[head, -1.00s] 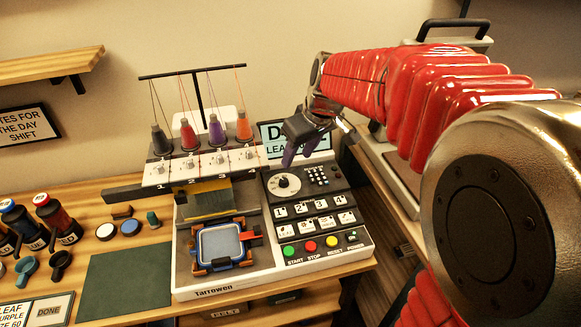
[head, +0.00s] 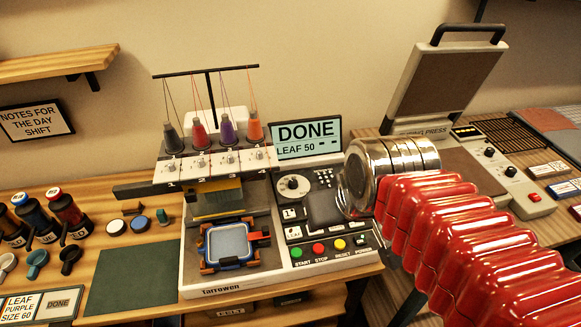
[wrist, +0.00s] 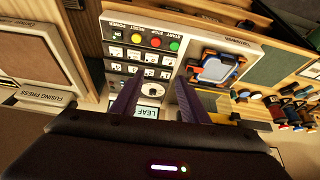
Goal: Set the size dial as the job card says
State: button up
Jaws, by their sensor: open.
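The size dial (head: 294,187), a round dark knob on a white face, sits at the upper left of the machine's control panel; its setting is too small to read. The display (head: 307,138) behind it reads DONE and LEAF 50. The job card (head: 25,307) at lower left reads LEAF, PURPLE, SIZE 60. My gripper (head: 325,208) is over the panel, right of the dial, covering part of the buttons; its fingertips are hidden there. In the wrist view, my gripper (wrist: 158,78) is open and empty, its two purple fingers apart, with the dial (wrist: 151,87) showing between them.
The embroidery machine carries several thread cones and a blue-framed hoop (head: 227,245). Coloured start, stop and reset buttons (head: 319,249) line the panel's front. A fusing press (head: 466,150) stands open at right. A green mat (head: 130,278) lies clear at left.

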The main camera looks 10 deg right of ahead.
jog(key=shift+s+f+m, duration=0.15)
jog(key=shift+s+f, duration=0.05)
jog(key=shift+s, duration=0.4)
jog(key=shift+s+f+m, duration=0.15)
jog(key=shift+s+f, duration=0.05)
jog(key=shift+s, duration=0.4)
jog(key=shift+c, duration=1.2)
